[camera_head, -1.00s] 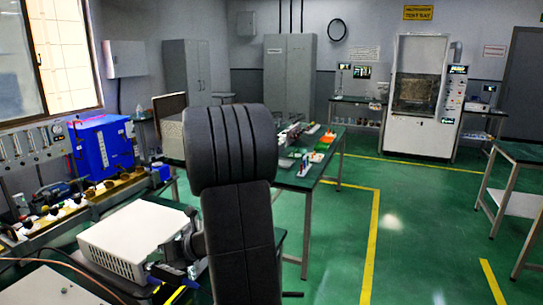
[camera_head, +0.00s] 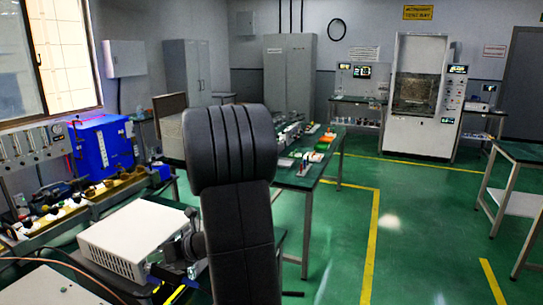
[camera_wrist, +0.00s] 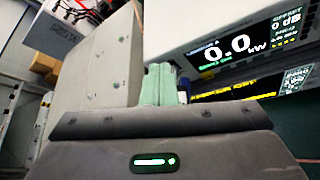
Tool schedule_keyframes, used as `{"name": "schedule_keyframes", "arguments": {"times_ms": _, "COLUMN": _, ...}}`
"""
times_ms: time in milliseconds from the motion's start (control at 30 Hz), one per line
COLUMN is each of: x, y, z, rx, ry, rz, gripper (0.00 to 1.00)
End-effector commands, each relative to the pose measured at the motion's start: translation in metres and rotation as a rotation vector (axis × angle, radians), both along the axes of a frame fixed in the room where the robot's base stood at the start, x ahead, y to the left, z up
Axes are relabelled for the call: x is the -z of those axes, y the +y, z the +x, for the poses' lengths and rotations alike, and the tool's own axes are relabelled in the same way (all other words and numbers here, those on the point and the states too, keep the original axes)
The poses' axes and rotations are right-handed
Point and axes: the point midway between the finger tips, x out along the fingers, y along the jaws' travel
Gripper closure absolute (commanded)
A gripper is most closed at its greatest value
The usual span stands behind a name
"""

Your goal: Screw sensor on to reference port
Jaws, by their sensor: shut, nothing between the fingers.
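A white box-shaped meter (camera_head: 135,238) stands on the bench at the lower left in the head view. In the wrist view the white meter (camera_wrist: 185,25) is close at the upper right, with a lit display reading 0.0 kW. My gripper (camera_wrist: 163,72) shows in the wrist view as pale green fingers closed together, with nothing visible between them. They point toward the lower front of the meter; I cannot tell whether they touch anything. I cannot make out the sensor or the reference port in either view. My own arm hides part of the bench in the head view.
A blue unit (camera_head: 103,145) and a row of valves and fittings (camera_head: 75,205) line the left bench. A green-topped table (camera_head: 300,178) with small parts stands behind my arm. A second display (camera_wrist: 295,80) glows below the meter.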

Motion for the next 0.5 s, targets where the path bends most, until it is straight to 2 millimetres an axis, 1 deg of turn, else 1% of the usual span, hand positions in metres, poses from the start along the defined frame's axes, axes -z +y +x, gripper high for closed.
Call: {"name": "schedule_keyframes", "arguments": {"times_ms": 500, "x": 0.0027, "y": -0.0032, "z": 0.0051, "rx": -0.001, "ry": 0.004, "rz": -0.004, "gripper": 1.00}}
